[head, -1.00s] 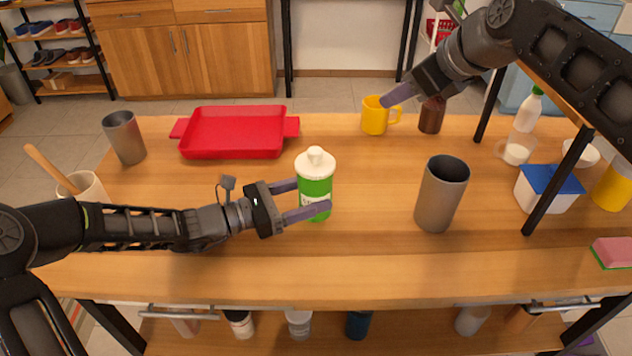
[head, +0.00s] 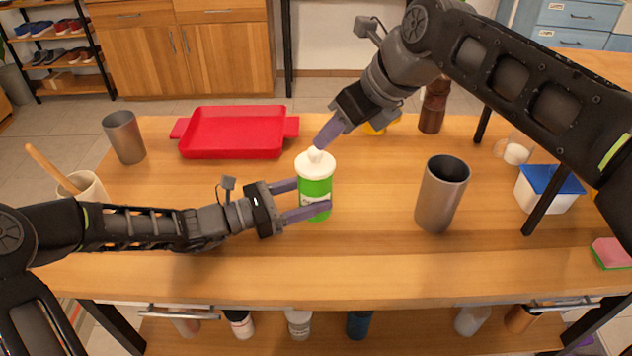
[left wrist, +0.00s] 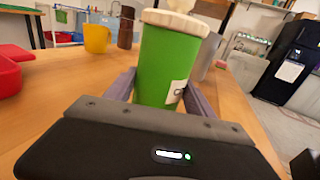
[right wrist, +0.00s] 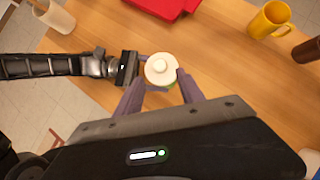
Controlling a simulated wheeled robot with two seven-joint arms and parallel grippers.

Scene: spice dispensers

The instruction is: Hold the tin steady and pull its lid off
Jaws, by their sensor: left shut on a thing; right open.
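The green tin (head: 316,192) stands upright on the wooden table, and it also shows large in the left wrist view (left wrist: 164,66). Its white lid (head: 315,165) with a round knob is seated on top; the right wrist view shows the lid (right wrist: 160,69) from above. My left gripper (head: 308,198) is shut on the tin's body, one finger on each side. My right gripper (head: 320,146) is open just above the lid, with its fingers (right wrist: 157,92) either side of the knob in the right wrist view. Whether they touch the knob, I cannot tell.
A red tray (head: 235,132) lies behind left. A grey cup (head: 440,195) stands right of the tin, another (head: 124,137) at far left. A yellow mug (right wrist: 269,19) and brown bottle (head: 433,106) stand behind. The table in front of the tin is clear.

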